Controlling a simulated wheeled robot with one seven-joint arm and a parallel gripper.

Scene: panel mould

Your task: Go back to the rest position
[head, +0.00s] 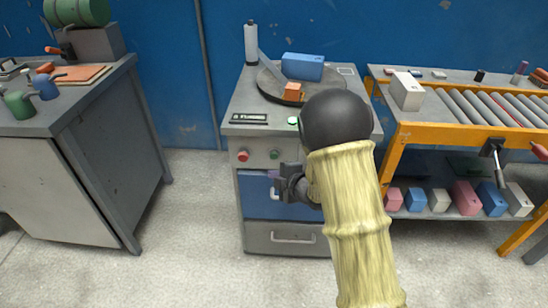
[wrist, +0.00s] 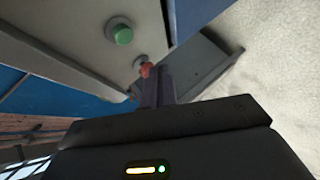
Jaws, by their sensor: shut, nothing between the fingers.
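My gripper (head: 279,183) is shut and empty in front of the grey cabinet (head: 290,238), just below its green button (head: 274,154). My arm crosses in front of the cabinet's right side and hides part of it. In the wrist view my shut fingers (wrist: 157,78) point along the cabinet's front panel. The green button (wrist: 122,34) and the red button (wrist: 145,69) show there, the red one close by the fingertips in the picture. I cannot tell the gap between them. The red button (head: 242,155) is left of the gripper in the head view.
A blue box (head: 302,66) and an orange block (head: 292,93) sit on the round plate on top of the cabinet. An orange-framed roller table (head: 413,131) stands right, with several boxes below. A grey workbench (head: 92,165) stands left. Floor between bench and cabinet is clear.

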